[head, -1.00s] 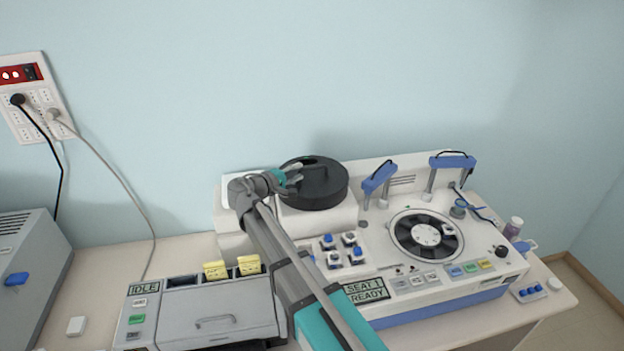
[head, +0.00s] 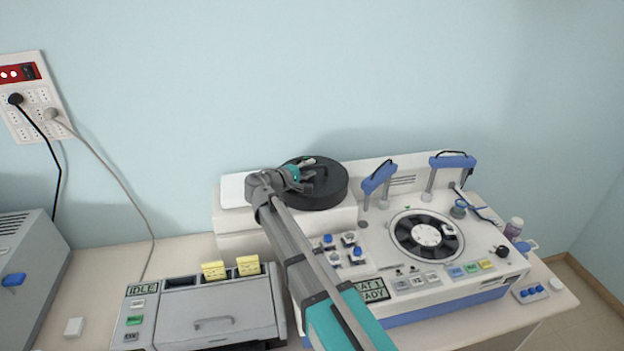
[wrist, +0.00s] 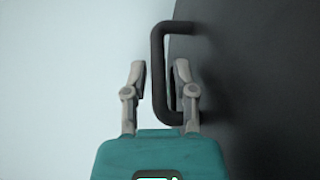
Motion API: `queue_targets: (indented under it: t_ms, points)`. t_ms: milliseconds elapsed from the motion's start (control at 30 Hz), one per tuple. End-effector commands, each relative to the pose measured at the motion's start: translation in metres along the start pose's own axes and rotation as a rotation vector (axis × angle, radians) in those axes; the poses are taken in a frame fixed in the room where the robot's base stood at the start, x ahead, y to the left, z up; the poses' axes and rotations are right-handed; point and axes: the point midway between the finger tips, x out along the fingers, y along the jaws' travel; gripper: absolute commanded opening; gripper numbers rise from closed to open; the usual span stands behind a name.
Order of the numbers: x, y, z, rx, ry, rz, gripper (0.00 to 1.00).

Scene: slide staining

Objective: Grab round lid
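The round black lid (head: 326,192) rests on the white raised block at the left of the staining machine. Its dark handle (wrist: 159,75) stands up as a bracket in the wrist view, with the lid's dark top (wrist: 260,90) to its right. My gripper (head: 308,174) is over the lid in the head view. In the wrist view my gripper (wrist: 160,75) is open, with one finger on each side of the handle bar. A gap shows between the left finger and the bar; the right finger is close to it, and contact cannot be told.
The white machine (head: 470,285) has an open round rotor (head: 427,236) and two blue-handled posts to the right of the lid. Several blue-capped bottles (head: 342,250) stand in front of it. A grey device (head: 205,310) reading IDLE is at front left. The wall is close behind.

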Motion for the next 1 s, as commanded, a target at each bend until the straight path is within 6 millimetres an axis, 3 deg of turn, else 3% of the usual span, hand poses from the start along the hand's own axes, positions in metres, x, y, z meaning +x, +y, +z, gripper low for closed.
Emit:
queue_targets:
  t_ms: [267,467,1000]
  points:
    - [-0.0005,-0.0001,0.0,0.0,0.0,0.0,0.35]
    - [-0.0004,-0.0001,0.0,0.0,0.0,0.0,0.0]
    - [-0.0004,0.0008,0.0003,0.0,0.0,0.0,0.0]
